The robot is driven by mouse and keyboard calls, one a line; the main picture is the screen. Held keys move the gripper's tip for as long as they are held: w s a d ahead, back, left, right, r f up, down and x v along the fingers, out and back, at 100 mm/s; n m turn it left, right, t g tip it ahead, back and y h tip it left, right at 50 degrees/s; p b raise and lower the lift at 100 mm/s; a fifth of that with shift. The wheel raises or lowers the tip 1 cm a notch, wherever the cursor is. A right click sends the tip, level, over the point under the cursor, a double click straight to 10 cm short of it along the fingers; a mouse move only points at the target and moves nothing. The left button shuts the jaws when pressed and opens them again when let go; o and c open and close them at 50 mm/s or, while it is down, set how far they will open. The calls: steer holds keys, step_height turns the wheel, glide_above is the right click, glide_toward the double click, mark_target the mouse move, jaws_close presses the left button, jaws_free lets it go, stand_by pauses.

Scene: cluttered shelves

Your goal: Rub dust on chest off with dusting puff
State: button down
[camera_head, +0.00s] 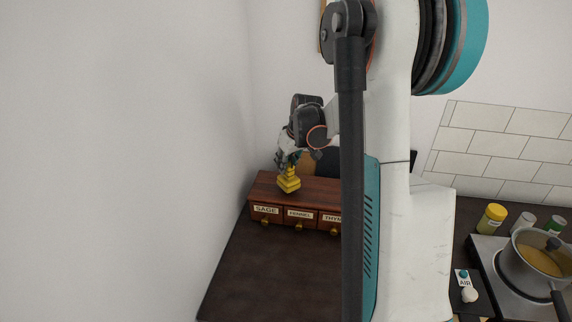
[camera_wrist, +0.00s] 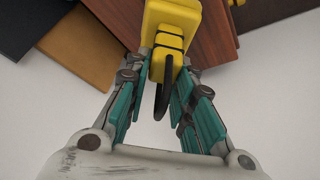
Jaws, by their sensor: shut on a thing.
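The chest (camera_head: 322,190) is a low reddish-brown wooden box with labelled drawers and round brass knobs. It stands on a dark counter against the wall, its right part hidden behind my arm. The dusting puff (camera_head: 289,182) is yellow and stepped. My gripper (camera_head: 287,160) is shut on it and holds it down at the chest's top, toward the left. I cannot tell whether the puff touches the wood. In the wrist view, the yellow puff (camera_wrist: 172,22) sits between the teal finger pads, with the chest's top (camera_wrist: 213,38) behind it. No dust can be made out.
A wall runs close along the left of the chest. The dark counter (camera_head: 285,275) in front is bare. At the right are a yellow-lidded jar (camera_head: 491,220), other small jars, and a pot (camera_head: 535,262) on a stove. Dark and tan boards (camera_wrist: 80,50) show in the wrist view.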

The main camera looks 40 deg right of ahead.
steer(key=shift+r+p, duration=1.55)
steer(key=shift+r, duration=1.2)
steer(key=shift+f, duration=0.1)
